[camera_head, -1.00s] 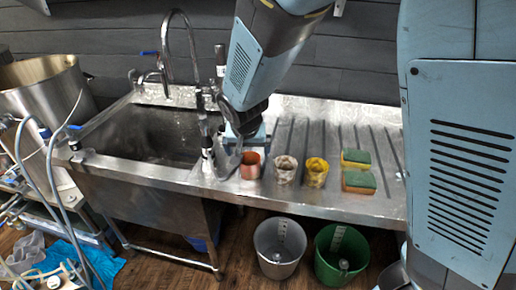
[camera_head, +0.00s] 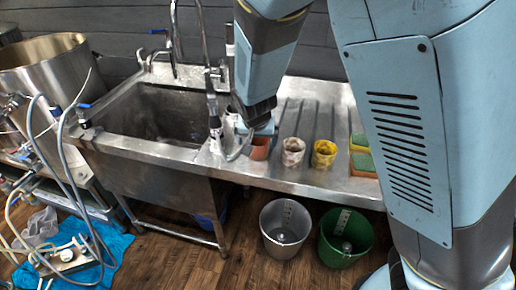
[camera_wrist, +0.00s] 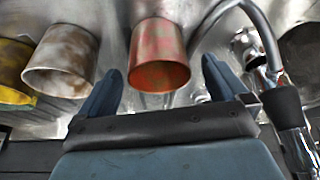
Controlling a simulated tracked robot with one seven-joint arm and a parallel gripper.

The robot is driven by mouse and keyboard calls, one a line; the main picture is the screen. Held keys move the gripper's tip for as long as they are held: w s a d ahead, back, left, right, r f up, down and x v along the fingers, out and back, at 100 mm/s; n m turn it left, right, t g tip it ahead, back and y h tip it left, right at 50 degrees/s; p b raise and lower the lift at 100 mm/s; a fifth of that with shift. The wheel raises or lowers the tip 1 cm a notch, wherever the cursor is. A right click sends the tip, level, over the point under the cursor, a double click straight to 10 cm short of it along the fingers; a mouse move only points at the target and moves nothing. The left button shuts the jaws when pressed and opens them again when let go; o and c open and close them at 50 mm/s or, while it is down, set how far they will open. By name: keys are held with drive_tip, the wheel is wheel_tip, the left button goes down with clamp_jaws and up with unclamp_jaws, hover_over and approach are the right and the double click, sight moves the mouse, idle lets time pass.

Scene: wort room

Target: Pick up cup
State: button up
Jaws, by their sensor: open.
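Three cups stand in a row on the steel drainboard (camera_head: 300,183). The copper-orange cup (camera_head: 260,148) is leftmost in the head view, with my arm's end above and beside it. The whitish-brown mottled cup (camera_head: 293,152) and the yellow cup (camera_head: 323,154) stand to its right. In the wrist view, my gripper (camera_wrist: 160,82) is open. The copper cup (camera_wrist: 160,62) lies between and beyond its two blue fingers, with its open mouth toward the camera. The mottled cup (camera_wrist: 62,62) is left of the fingers, and the yellow cup (camera_wrist: 14,75) is at the left edge. The fingers are hidden in the head view.
A hose sprayer (camera_head: 214,118) stands close left of the copper cup. Its hose (camera_wrist: 268,40) shows in the wrist view. The sink (camera_head: 165,115) is further left. Sponges (camera_head: 362,152) lie right of the cups. Grey (camera_head: 284,229) and green (camera_head: 345,238) buckets stand on the floor below.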

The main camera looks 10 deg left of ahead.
sight(258, 143)
drive_tip(key=x, duration=0.2)
drive_tip(key=shift+w+d+f, duration=0.1)
drive_tip(key=shift+w+f, duration=0.1)
drive_tip(key=shift+w, duration=0.15)
drive_tip(key=shift+x, duration=0.85)
drive_tip(key=shift+c, duration=0.5)
drive_tip(key=c, duration=0.9)
